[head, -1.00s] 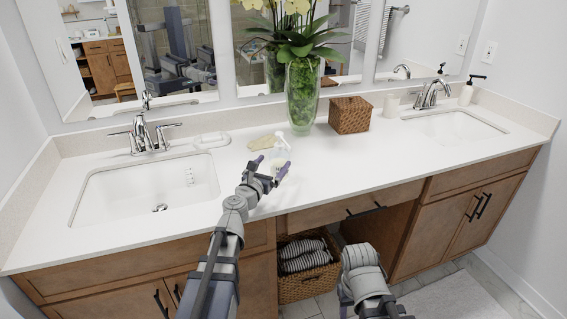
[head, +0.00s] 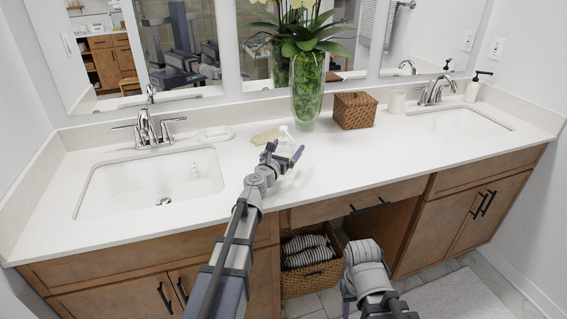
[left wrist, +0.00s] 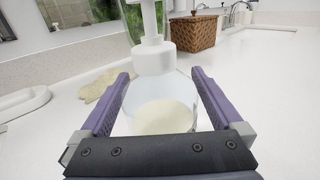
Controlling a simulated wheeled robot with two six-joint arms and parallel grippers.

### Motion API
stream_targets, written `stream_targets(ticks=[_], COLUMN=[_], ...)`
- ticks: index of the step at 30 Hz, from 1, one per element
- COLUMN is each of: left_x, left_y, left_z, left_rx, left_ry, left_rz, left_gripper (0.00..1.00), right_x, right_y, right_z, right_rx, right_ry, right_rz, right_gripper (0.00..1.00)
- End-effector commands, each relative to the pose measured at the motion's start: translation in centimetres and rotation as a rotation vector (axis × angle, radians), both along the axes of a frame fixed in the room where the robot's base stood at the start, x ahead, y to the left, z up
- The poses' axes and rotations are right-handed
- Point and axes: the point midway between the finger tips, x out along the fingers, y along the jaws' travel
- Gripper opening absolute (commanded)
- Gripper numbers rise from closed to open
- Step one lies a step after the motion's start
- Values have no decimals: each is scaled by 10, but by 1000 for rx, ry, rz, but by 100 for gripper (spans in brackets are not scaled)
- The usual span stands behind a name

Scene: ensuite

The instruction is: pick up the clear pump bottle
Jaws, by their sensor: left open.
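The clear pump bottle (head: 285,143) stands upright on the white counter, in front of the green glass vase. In the left wrist view the bottle (left wrist: 160,100) has a white pump top and some pale liquid low inside. My left gripper (head: 285,152) is open, with its purple fingers (left wrist: 158,92) on either side of the bottle. Whether either finger touches it I cannot tell. The arm hides part of the bottle in the head view. My right gripper does not show; only part of my right arm is seen at the lower right.
A tan cloth (head: 266,137) lies just left of the bottle. The glass vase (head: 307,90), a wicker box (head: 354,111) and a cup (head: 397,101) stand behind it. A soap dish (head: 216,133) and a sink (head: 150,182) are to the left. The counter front right is clear.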

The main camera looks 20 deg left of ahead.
Motion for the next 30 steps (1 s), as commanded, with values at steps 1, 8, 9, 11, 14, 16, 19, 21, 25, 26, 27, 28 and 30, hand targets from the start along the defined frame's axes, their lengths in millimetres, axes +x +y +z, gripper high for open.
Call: stream_targets(ticks=[1,8,9,11,14,16,19,21,25,26,27,28,30], left_x=[2,1,1,1,1,1,1,1,0,0,0,0,0], left_y=[0,0,0,0,0,0,0,0,0,0,0,0,0], left_z=[0,0,0,0,0,0,0,0,0,0,0,0,0], left_rx=[0,0,0,0,0,0,0,0,0,0,0,0,0], left_ry=[0,0,0,0,0,0,0,0,0,0,0,0,0], left_rz=[0,0,0,1,0,0,0,0,0,0,0,0,0], left_gripper=[100,92,88,81,70,62,50,43,28,25,20,17,9], right_x=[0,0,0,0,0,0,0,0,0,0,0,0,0], right_y=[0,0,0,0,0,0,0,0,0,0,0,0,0], right_z=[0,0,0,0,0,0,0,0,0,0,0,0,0], right_rx=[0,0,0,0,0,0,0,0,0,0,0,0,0], right_ry=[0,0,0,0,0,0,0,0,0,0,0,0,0], right_rz=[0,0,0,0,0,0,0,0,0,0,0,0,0], right_gripper=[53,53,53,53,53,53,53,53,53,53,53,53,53])
